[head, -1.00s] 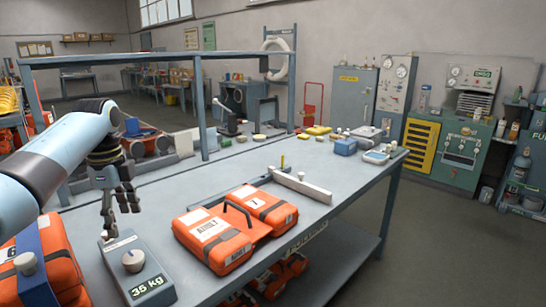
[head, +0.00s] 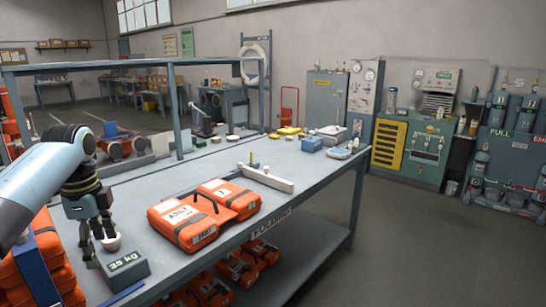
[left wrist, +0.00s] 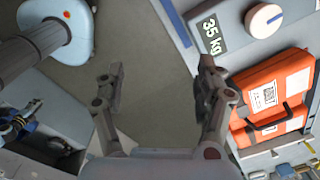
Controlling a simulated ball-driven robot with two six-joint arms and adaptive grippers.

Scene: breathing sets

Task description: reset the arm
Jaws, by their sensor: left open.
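My left gripper (head: 92,240) hangs at the left of the head view, close to the grey box marked 35 kg (head: 124,267) and partly in front of it. In the left wrist view its two fingers (left wrist: 160,88) are spread wide with only bare floor between them. The 35 kg box (left wrist: 232,28) with its white knob (left wrist: 264,20) lies beyond the right finger there. My right gripper does not show in either view.
Two orange cases (head: 190,220) lie on the grey table (head: 300,212) right of the box. A pale bar (head: 265,178) lies behind them. More orange cases (head: 75,285) are stacked at the left edge, strapped in blue. Open floor (head: 430,250) lies to the right.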

